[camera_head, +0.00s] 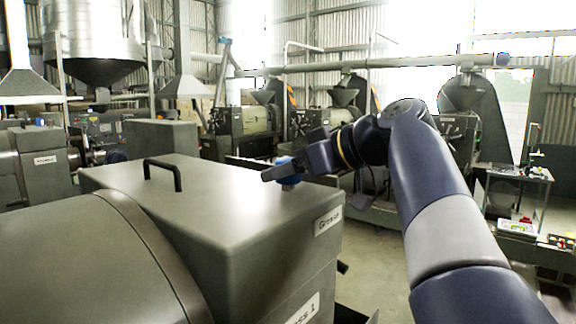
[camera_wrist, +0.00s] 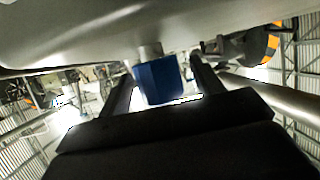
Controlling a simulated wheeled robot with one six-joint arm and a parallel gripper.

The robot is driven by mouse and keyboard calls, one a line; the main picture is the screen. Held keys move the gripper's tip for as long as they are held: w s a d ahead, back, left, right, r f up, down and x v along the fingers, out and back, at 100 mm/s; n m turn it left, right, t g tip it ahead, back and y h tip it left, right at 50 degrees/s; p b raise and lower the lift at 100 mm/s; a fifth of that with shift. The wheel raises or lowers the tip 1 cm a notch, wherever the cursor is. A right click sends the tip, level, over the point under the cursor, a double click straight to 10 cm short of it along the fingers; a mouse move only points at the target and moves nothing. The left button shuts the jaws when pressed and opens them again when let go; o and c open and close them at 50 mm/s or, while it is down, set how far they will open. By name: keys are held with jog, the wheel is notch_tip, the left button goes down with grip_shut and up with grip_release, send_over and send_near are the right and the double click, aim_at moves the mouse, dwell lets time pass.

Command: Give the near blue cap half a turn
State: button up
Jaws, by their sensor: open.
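The near blue cap (camera_head: 289,180) sits on a short neck on top of the grey machine housing, near its far right edge. In the head view my gripper (camera_head: 279,171) partly hides it. In the wrist view the blue cap (camera_wrist: 158,80) hangs upside down from its pale metal neck, between the two dark fingers of my gripper (camera_wrist: 163,68). The fingers are open, with a visible gap to the cap on each side. A small blue spot, perhaps another cap (camera_head: 40,121), shows on a machine at the far left.
A black handle (camera_head: 163,172) stands up from the housing top (camera_head: 215,200), left of the cap. A rounded grey drum (camera_head: 90,255) fills the near left. More presses stand behind, and a small table (camera_head: 520,174) stands at the right.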

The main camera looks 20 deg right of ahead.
jog(key=shift+c, duration=0.4)
jog(key=c, duration=0.9)
jog(key=shift+m+h+b, duration=0.3)
jog(key=shift+a+f+m+t+h+b, duration=0.1)
jog(key=shift+m+t+h+b, duration=0.3)
jog(key=shift+m+t+h, duration=0.7)
jog(key=shift+m+h, duration=0.3)
jog(key=m+h, duration=0.2)
jog(key=shift+r+t+h, duration=0.2)
jog(key=shift+t+h, duration=0.2)
jog(key=shift+m+h+p, duration=0.3)
jog(key=shift+m+h, duration=0.6)
jog(key=shift+m, duration=0.1)
jog(key=shift+m+h, duration=0.3)
jog(key=shift+h, duration=0.1)
